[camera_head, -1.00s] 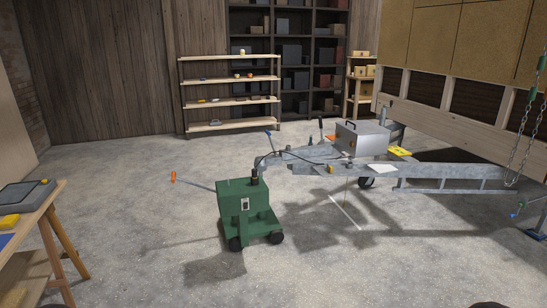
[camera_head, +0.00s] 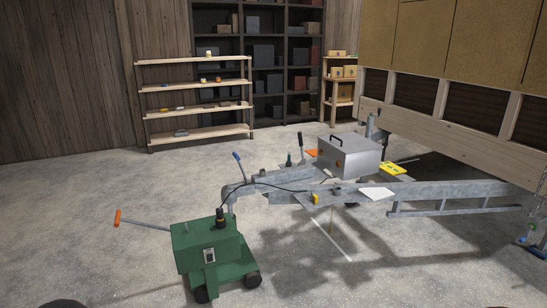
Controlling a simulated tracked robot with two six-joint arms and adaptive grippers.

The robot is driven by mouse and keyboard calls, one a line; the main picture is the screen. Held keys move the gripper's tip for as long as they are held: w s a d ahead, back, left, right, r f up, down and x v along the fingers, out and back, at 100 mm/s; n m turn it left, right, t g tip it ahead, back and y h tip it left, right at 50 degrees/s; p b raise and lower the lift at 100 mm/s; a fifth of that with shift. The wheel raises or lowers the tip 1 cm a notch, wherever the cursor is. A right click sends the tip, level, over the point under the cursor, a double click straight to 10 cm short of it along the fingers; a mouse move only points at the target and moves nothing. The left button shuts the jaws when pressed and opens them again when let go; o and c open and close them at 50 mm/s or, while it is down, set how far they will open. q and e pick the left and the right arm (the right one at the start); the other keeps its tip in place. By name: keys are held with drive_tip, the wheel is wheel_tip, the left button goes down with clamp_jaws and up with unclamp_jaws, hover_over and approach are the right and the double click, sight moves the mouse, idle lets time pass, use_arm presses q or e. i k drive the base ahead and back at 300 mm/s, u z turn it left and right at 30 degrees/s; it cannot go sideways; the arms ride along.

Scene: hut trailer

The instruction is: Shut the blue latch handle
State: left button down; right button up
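The blue latch handle (camera_head: 237,157) sticks up, tilted, above the coupling end of the grey trailer drawbar (camera_head: 262,182). It stands raised from the bar, just behind the green tug (camera_head: 209,252). A black cable runs along the drawbar from the coupling. Neither of my grippers shows in the view, and nothing is touching the handle.
The green wheeled tug, with an orange-tipped lever (camera_head: 118,218) out to the left, stands in front of the coupling. A metal box (camera_head: 349,156) sits on the drawbar. A wooden shelf (camera_head: 195,99) stands behind. The concrete floor at left is clear.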

sight(235, 155)
drive_tip(key=z, duration=0.1)
drive_tip(key=i, duration=3.45)
drive_tip(key=u, duration=0.05)
